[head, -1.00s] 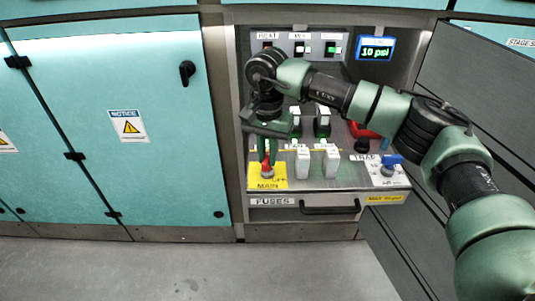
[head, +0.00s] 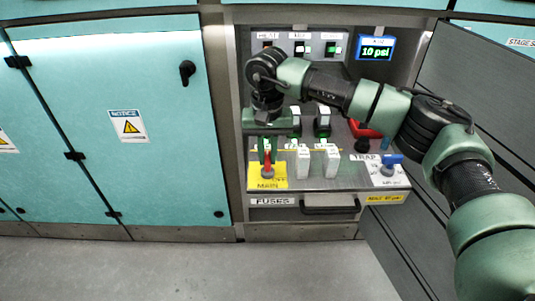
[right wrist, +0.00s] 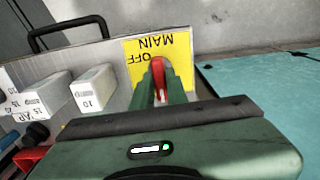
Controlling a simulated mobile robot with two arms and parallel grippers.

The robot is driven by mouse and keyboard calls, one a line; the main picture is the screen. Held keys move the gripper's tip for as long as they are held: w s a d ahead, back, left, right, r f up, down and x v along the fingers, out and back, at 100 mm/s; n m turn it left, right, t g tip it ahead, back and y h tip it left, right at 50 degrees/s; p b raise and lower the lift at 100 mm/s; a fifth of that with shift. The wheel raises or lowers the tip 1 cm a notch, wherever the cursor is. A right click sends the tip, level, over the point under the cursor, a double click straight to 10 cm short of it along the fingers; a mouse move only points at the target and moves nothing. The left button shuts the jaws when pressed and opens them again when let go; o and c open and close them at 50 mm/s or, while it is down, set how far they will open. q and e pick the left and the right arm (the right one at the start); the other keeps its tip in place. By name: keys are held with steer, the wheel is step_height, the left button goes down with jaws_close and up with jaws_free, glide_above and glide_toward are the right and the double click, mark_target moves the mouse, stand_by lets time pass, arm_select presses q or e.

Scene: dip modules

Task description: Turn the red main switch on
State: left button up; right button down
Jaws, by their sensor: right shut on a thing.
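The red main switch (head: 268,171) stands on a yellow plate (head: 280,183) marked MAIN at the front left of the panel. In the right wrist view the switch (right wrist: 158,72) is a red rounded handle in front of the yellow plate (right wrist: 183,62), where OFF and MAIN read upside down. My right gripper (head: 267,158) reaches down from above and is shut on the red switch. In the right wrist view its green fingers (right wrist: 160,92) lie on both sides of the handle, and the gripper body hides the switch's lower part. My left gripper is not in view.
White fuse blocks (head: 303,163) stand just right of the switch. A blue-handled valve (head: 391,160) sits at the panel's right. A display (head: 376,49) reads 10 psi. The fuse drawer handle (head: 330,204) is below the panel. A teal cabinet door (head: 130,130) is at the left.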

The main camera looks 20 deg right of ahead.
mark_target(267, 157)
steer(key=shift+r, duration=0.1)
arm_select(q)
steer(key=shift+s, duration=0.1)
arm_select(e)
steer(key=c, duration=1.4)
jaws_free()
steer(key=shift+r, duration=0.35)
step_height(267, 157, up, 6)
steer(key=shift+r+p, duration=0.2)
steer(key=shift+p, duration=0.1)
steer(key=shift+r, duration=0.3)
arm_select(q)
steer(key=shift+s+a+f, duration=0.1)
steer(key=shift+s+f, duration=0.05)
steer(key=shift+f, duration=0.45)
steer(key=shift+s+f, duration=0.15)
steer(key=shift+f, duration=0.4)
